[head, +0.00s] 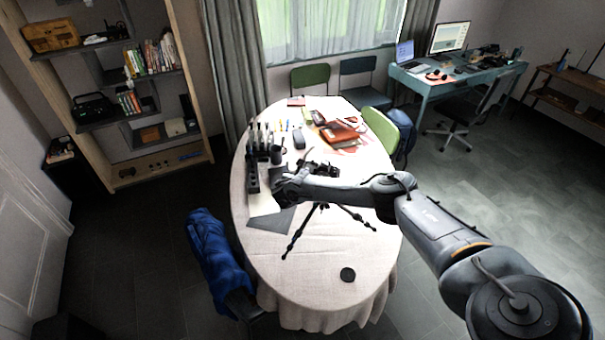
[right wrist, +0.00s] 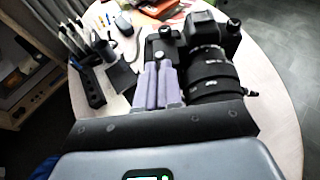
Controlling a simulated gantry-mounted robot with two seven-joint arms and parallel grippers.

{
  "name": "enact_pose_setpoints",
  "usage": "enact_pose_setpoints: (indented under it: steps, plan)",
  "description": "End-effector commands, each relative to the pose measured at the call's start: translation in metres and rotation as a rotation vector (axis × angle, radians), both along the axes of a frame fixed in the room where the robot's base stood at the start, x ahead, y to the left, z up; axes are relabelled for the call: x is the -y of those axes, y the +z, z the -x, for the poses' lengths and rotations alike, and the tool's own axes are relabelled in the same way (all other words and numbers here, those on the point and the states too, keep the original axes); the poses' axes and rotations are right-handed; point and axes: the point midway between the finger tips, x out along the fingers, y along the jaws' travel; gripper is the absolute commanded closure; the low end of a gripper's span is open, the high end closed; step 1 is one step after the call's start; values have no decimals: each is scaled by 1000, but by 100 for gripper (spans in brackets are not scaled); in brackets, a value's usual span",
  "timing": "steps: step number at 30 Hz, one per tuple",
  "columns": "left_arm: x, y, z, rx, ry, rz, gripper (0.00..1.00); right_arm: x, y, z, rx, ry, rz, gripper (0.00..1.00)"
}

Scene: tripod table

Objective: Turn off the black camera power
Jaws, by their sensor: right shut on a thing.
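The black camera (right wrist: 205,55) fills the upper middle of the right wrist view, with its thick lens (right wrist: 215,80) pointing toward the lower right. In the head view the camera (head: 318,168) is small and partly hidden by my right arm, above a black tripod (head: 297,234) on the table. My right gripper (right wrist: 164,66) has its two grey-purple fingers close together against the top left part of the camera, by a small silver button or dial. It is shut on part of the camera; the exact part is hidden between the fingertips. My left gripper is not in view.
The oval table (head: 300,300) has a white cloth. A black rack of upright items (head: 252,175) and a dark cup (head: 276,155) stand left of the camera. Reddish-brown books or cases (head: 340,131) lie behind. A black disc (head: 347,274) lies on the otherwise clear front.

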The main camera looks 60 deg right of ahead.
Motion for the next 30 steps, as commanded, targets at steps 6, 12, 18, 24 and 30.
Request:
enact_pose_setpoints:
  steps: [6, 12, 18, 24, 30]
  plan:
    - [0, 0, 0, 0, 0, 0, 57, 0, 0, 0, -2, 1, 0, 100]
    - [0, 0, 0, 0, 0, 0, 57, 0, 0, 0, -2, 0, 1, 76]
    - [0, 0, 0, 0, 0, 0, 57, 0, 0, 0, -1, -1, 0, 68]
    - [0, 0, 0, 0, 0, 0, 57, -1, 0, 0, -1, 0, -1, 68]
    - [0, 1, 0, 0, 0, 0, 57, -14, 5, 4, -3, 1, -2, 68]
